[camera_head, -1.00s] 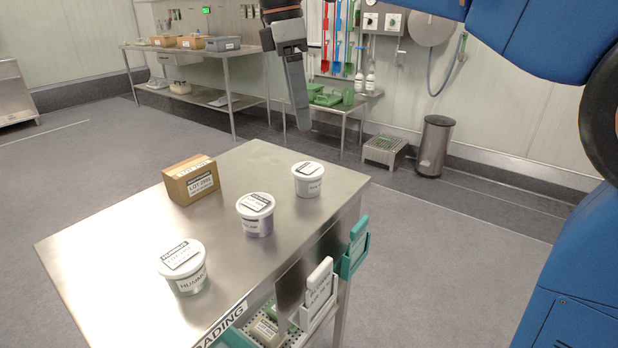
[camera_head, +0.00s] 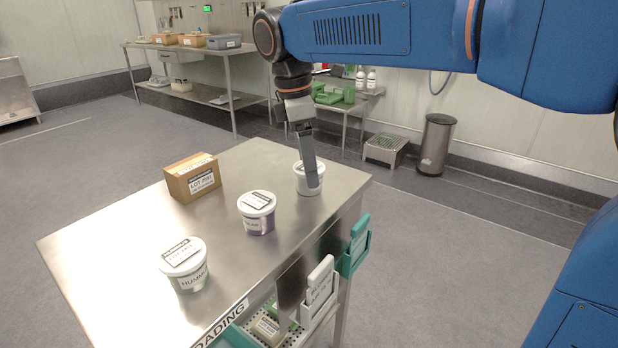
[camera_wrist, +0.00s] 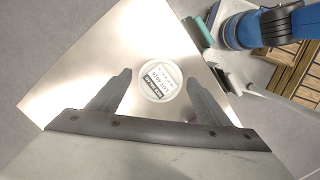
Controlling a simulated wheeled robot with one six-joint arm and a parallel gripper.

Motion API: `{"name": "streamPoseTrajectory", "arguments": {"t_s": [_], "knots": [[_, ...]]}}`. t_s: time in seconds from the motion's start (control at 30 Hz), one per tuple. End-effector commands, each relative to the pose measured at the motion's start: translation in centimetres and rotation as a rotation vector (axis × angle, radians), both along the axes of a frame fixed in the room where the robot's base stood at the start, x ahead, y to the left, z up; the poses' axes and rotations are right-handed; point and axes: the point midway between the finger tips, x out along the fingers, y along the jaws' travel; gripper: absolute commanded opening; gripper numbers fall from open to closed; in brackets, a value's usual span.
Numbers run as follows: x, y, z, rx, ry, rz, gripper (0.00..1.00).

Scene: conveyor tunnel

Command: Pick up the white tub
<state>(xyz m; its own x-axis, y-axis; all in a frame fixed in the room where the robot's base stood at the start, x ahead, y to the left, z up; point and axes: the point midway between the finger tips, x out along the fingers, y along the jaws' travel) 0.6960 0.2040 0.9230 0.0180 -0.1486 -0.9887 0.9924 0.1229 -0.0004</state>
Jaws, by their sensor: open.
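The white tub (camera_head: 302,187) stands upright at the far right corner of the steel table, partly hidden behind my gripper (camera_head: 312,182). In the wrist view its round white lid (camera_wrist: 158,82) with a printed label lies between the two fingertips. My gripper in the wrist view (camera_wrist: 158,78) is open, with one finger on each side of the tub. The fingers point down at it; I cannot tell whether they touch it.
A tub with purple contents (camera_head: 257,213) and a hummus tub (camera_head: 185,266) stand nearer on the table (camera_head: 130,250). A cardboard box (camera_head: 192,178) sits at the left back. Holders with signs (camera_head: 320,285) hang on the table's right side.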

Motion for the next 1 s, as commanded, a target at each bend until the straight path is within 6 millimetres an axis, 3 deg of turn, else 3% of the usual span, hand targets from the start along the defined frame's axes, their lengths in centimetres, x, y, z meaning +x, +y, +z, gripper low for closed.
{"name": "streamPoseTrajectory", "arguments": {"t_s": [0.2,0.47,0.63,1.0], "knots": [[0.0,-0.3,-2.0,0.0,0.0,0.0,0.71],[0.1,-0.3,-2.2,0.0,-0.001,0.0,0.71],[0.1,-0.3,-2.2,0.0,-0.001,0.0,0.31],[0.1,-0.3,-1.4,0.0,-0.001,-0.001,0.3]]}}
